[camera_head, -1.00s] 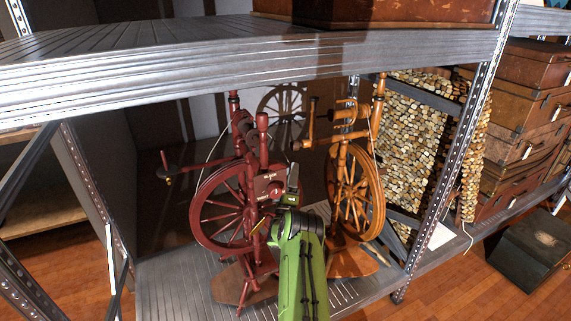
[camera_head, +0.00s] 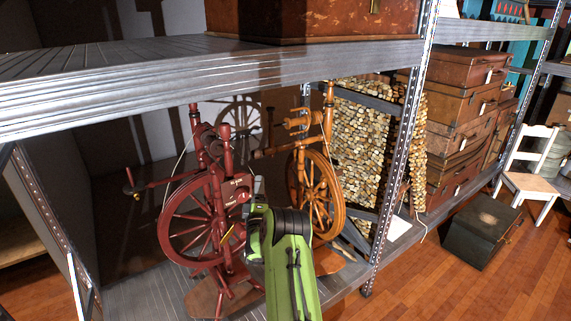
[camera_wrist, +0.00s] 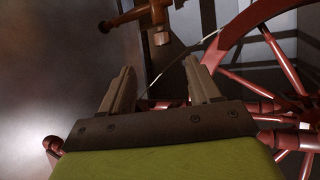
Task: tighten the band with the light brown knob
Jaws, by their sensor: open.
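A dark red spinning wheel (camera_head: 190,215) and a light brown spinning wheel (camera_head: 316,190) stand side by side on the shelf in the head view. On the light brown one, a horizontal peg ends in a small knob (camera_head: 258,154) at its left. A thin pale band (camera_wrist: 175,62) runs past the fingers. My gripper (camera_wrist: 160,70) is open and empty; in the head view my arm mostly hides it.
Red spokes and rim (camera_wrist: 265,45) lie close to the right finger in the wrist view. A metal shelf (camera_head: 230,75) is overhead, with a perforated upright (camera_head: 400,150) to the right. Stacked suitcases (camera_head: 465,110), a dark chest (camera_head: 482,232) and a white chair (camera_head: 530,170) stand further right.

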